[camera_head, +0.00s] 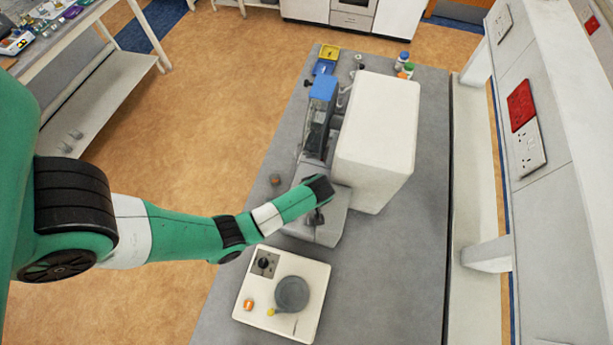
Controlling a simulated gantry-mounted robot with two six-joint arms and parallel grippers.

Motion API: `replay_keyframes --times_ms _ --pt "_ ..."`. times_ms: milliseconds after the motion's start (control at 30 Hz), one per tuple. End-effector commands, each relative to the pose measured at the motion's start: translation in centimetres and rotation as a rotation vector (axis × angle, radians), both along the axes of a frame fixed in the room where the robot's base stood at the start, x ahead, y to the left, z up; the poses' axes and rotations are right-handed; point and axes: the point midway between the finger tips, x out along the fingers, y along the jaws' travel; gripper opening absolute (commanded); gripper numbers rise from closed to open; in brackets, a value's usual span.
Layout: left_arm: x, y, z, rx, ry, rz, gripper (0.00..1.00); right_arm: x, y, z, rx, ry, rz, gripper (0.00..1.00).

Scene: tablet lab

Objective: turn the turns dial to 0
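A low white unit (312,318) lies on the grey bench near the front. It carries a small dark panel with a black knob (264,263) at its back left corner; this may be the turns dial, but its markings are too small to read. Behind it stands a tablet machine with a grey base (325,233) and a tall white housing (378,138). My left gripper (316,217) is over the grey base, behind and to the right of the black knob and apart from it. Its fingers are too small to tell open from shut. My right gripper is not in view.
The white unit also holds a round grey dish (291,293), an orange piece (249,305) and a yellow piece (271,312). A small brown jar (275,179) stands left of the machine. Blue and yellow trays (325,67) and small bottles (403,62) are at the back. The bench's right side is clear.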

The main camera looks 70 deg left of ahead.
Motion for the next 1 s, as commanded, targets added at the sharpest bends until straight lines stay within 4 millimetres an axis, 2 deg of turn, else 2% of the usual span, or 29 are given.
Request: replay_keyframes --times_ms 233,633,1000 --pt "0.01 0.05 -0.04 0.0 0.0 0.0 0.71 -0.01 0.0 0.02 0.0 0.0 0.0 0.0" --pt "0.0 0.03 -0.02 0.0 0.0 0.0 0.0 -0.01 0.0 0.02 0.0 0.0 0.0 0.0" --pt "0.07 0.03 0.16 0.0 0.001 0.036 0.0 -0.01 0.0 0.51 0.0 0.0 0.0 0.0"
